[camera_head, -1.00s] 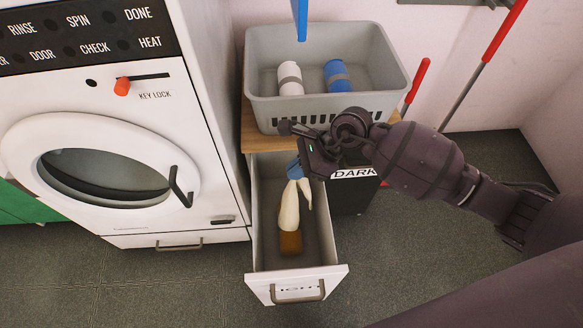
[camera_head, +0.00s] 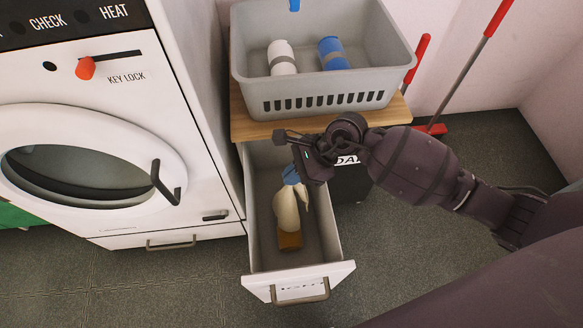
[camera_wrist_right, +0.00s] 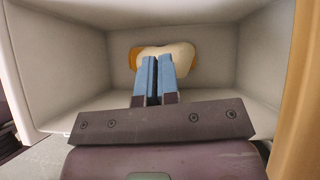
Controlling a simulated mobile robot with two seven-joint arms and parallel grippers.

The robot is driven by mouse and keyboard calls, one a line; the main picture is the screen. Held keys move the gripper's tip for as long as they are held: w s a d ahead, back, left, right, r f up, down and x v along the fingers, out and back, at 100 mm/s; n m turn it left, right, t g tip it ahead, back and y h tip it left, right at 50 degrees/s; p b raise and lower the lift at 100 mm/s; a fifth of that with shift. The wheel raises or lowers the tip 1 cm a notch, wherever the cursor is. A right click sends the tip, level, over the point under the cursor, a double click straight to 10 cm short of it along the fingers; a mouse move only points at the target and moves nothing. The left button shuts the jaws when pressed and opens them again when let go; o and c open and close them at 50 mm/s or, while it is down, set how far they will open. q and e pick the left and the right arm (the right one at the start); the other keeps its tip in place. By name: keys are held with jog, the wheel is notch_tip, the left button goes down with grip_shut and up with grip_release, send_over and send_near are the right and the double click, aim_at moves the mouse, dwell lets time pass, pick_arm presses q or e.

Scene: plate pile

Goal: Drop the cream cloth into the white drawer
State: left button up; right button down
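The cream cloth (camera_head: 287,212) hangs from my right gripper (camera_head: 290,174), whose blue fingertips are close together on its top. The cloth hangs bunched over the pulled-out white drawer (camera_head: 298,283), inside its walls as seen from above. In the right wrist view, the two blue fingers (camera_wrist_right: 156,78) lie nearly side by side, with the cream cloth (camera_wrist_right: 165,52) beyond their tips and drawer walls around. An orange-brown piece (camera_head: 290,241) shows just below the cloth. I cannot tell whether the cloth touches it. My left gripper is not in view.
A grey basket (camera_head: 318,101) with a white roll (camera_head: 282,58) and a blue roll (camera_head: 333,53) stands on the wooden top (camera_head: 240,122) above the drawer. A white machine (camera_head: 110,105) stands to the left. A dark bin, partly hidden by my arm, is right of the drawer.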

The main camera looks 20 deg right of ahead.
jog(key=shift+r, duration=0.1)
grip_release()
pick_arm(q)
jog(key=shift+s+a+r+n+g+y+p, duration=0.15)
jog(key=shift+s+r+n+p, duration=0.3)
jog(key=shift+p, duration=1.2)
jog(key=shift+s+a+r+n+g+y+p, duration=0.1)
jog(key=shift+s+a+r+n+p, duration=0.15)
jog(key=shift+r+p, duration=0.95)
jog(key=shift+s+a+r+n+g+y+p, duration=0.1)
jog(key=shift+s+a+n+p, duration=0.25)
jog(key=shift+p, duration=1.8)
pick_arm(e)
jog(key=d+r+h, duration=0.2)
jog(key=r, duration=0.6)
jog(key=d+r+h, duration=0.2)
jog(key=d+r, duration=0.1)
jog(key=r, duration=0.5)
jog(key=shift+s+d+g+h, duration=0.2)
jog(key=shift+s+g+h, duration=0.05)
jog(key=shift+g+h, duration=0.05)
